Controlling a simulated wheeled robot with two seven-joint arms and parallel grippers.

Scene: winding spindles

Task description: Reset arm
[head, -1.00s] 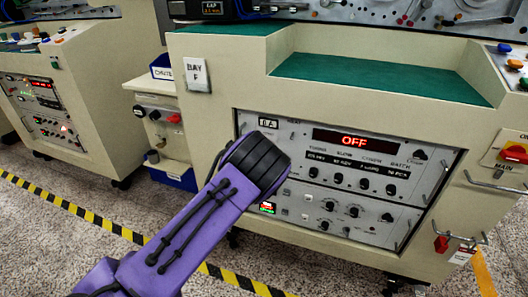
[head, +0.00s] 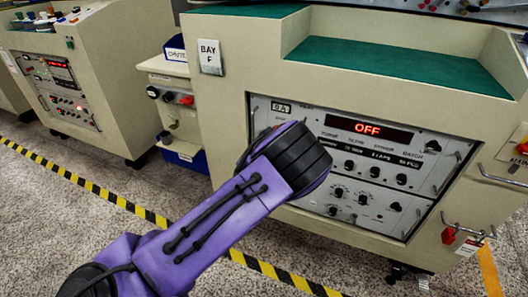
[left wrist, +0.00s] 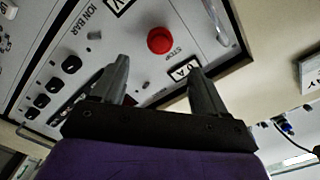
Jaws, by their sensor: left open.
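My purple left arm (head: 215,215) reaches in from the lower left to the front panel (head: 425,150) of the Bay F machine. Its black wrist cuff (head: 290,160) covers the panel's left part, and the gripper itself is hidden in the head view. The panel's red display (head: 367,129) reads OFF. In the left wrist view my left gripper (left wrist: 163,75) is open and empty, its fingers spread before the panel. A red round button (left wrist: 160,40) marked STOP shows beyond and between the fingers; I cannot tell the gap. My right gripper is out of view.
A green-topped ledge (head: 390,65) lies above the panel. Handles and a red switch (head: 448,235) stick out at its right. A small cabinet (head: 170,100) and another machine (head: 85,80) stand left. Yellow-black tape (head: 90,185) crosses the speckled floor.

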